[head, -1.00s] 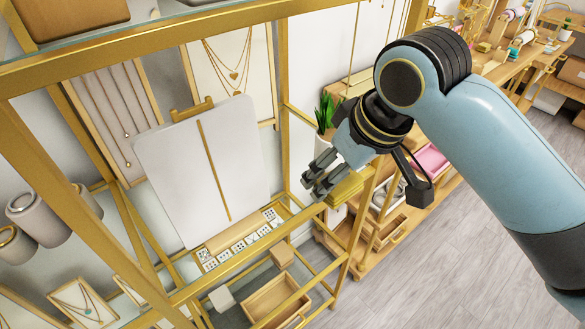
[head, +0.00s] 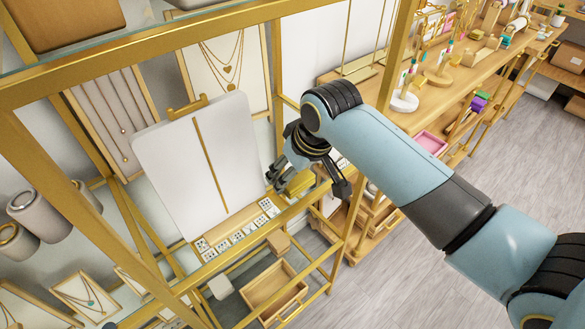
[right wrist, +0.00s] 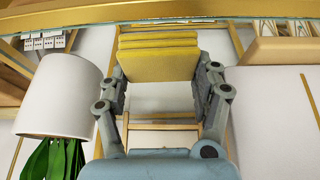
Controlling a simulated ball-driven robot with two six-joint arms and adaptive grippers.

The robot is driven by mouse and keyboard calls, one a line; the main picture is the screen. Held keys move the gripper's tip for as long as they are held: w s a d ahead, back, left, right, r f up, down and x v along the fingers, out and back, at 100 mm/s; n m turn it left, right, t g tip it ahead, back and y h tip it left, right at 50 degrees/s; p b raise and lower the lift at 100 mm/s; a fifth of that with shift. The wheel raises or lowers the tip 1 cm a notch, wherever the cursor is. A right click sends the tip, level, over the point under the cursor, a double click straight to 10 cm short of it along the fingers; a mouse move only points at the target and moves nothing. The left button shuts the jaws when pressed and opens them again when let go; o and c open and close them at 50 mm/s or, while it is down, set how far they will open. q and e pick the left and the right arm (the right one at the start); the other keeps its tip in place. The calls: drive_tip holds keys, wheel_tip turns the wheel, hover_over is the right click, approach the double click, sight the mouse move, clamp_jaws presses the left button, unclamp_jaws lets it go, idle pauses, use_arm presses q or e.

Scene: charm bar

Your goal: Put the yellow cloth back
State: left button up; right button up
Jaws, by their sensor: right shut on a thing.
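The yellow cloth (right wrist: 158,62) is a folded stack with several layers, held between the fingers of my right gripper (right wrist: 160,85) in the right wrist view. In the head view the cloth (head: 302,183) is partly hidden behind my right gripper (head: 280,182). The gripper holds it near the right end of the glass shelf, to the right of the white necklace board (head: 200,165). I cannot tell whether the cloth touches the shelf. My left gripper is not in view.
A row of white earring cards (head: 237,231) lies before the board. A gold shelf frame (head: 95,185) surrounds it. An open wooden tray (head: 270,290) sits lower. In the right wrist view, a white pot with a green plant (right wrist: 62,98) stands close on the left.

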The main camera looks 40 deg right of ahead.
drive_tip(key=o, duration=0.8)
drive_tip(key=shift+f, duration=0.1)
drive_tip(key=shift+o, duration=0.2)
drive_tip(key=b+v, duration=0.1)
drive_tip(key=v, duration=1.1)
